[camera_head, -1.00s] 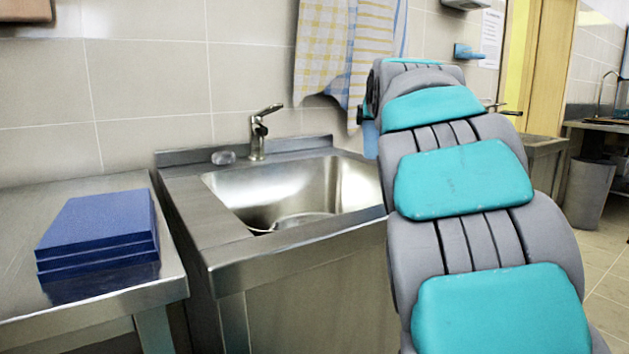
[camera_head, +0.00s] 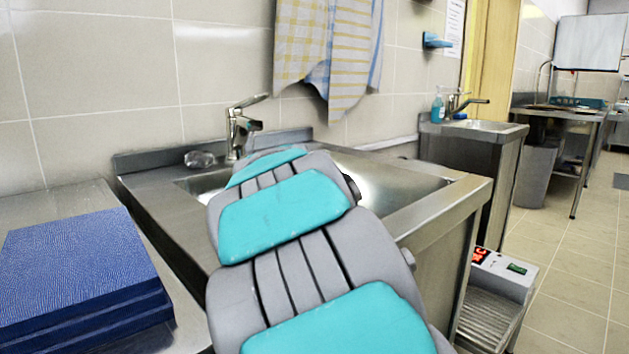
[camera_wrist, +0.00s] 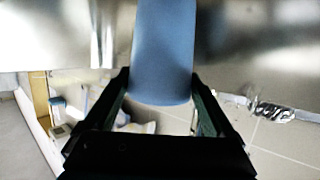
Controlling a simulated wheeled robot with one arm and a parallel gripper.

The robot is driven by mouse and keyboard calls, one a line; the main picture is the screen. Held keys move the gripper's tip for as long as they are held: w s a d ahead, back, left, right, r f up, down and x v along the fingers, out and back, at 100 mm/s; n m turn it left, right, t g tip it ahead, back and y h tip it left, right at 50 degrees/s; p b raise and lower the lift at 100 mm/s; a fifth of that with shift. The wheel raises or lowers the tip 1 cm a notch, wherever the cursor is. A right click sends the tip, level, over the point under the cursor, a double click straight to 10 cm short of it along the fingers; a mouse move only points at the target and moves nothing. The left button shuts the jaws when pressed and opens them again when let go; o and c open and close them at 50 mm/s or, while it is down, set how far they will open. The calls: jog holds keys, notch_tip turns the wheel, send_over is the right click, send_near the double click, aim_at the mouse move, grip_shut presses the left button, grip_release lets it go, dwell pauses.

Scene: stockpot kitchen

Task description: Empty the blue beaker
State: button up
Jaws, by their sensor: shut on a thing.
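The blue beaker (camera_wrist: 164,50) is between the fingers of my gripper (camera_wrist: 159,86) in the wrist view, and the gripper is shut on it. The room appears upside down in that view, so my wrist is turned over. The beaker's open end and contents cannot be made out. In the head view, my arm covers the gripper and beaker. My arm reaches over the steel sink (camera_head: 375,185), whose basin is partly hidden behind it.
The sink's tap (camera_head: 238,130) stands behind my arm. Blue stacked slabs (camera_head: 80,265) lie on the left counter. A white device with a red display (camera_head: 500,268) is low at the right. Towels (camera_head: 335,50) hang on the wall. Open floor lies farther right.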

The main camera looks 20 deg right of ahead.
jog(key=shift+d, duration=0.15)
jog(key=shift+d+f+m+g+y+p, duration=0.3)
jog(key=shift+d+f+m+y+p, duration=0.1)
jog(key=shift+d+m+p, duration=0.35)
jog(key=shift+w+d+r+m+y+p, duration=0.15)
jog(key=shift+d+r+m+y+p, duration=0.3)
jog(key=shift+d+m+y+p, duration=0.3)
jog(key=shift+w+d+r+m+g+y+p, duration=0.1)
jog(key=shift+d+r+m+g+y+p, duration=0.15)
jog(key=shift+d+m+y+p, duration=0.65)
jog(key=shift+w+d+r+m+g+y+p, duration=0.15)
jog(key=shift+d+r+m+g+y+p, duration=0.15)
jog(key=shift+d+m+y+p, duration=0.65)
jog(key=shift+w+d+r+m+g+y+p, duration=0.1)
jog(key=shift+d+r+m+g+y+p, duration=0.15)
jog(key=shift+d+m+y+p, duration=0.7)
jog(key=shift+a, duration=0.15)
jog(key=shift+d+m, duration=0.25)
jog(key=shift+m, duration=0.05)
